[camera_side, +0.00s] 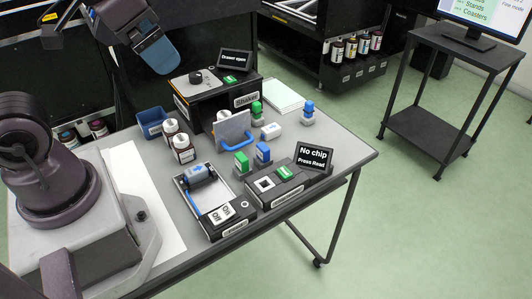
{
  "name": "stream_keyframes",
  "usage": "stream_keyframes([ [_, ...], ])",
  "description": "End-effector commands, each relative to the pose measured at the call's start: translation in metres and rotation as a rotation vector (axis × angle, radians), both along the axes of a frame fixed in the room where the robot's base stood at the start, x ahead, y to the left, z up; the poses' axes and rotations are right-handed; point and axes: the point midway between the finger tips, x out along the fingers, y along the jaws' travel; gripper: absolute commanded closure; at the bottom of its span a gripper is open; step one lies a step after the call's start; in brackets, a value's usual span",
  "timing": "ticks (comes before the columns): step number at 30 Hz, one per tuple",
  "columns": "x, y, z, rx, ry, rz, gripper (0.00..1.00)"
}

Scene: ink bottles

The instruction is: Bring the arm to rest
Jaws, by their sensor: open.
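My gripper (160,62), with blue fingers, hangs in the air at the upper left, above and behind the grey table (330,150). It is open, and I see nothing held in it; its fingers overlap in this view. It is clear of the black box labelled Shaker (205,100), which stands below and to its right. Two white-capped ink bottles (183,149) stand on the table left of the middle.
A blue bin (152,122) stands by the bottles. Green and blue stamps (308,112) stand around. A cart with a monitor (450,100) is apart.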

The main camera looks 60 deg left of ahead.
Motion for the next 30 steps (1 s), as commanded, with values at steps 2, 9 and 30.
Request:
stream_keyframes([
  [2, -0.0085, -0.0051, 0.0019, -0.050, -0.028, 0.032, 0.00],
  [9, -0.0139, -0.0082, 0.0021, -0.092, -0.041, 0.063, 0.00],
  [30, -0.0133, -0.0077, 0.0025, -0.087, -0.041, 0.061, 0.00],
])
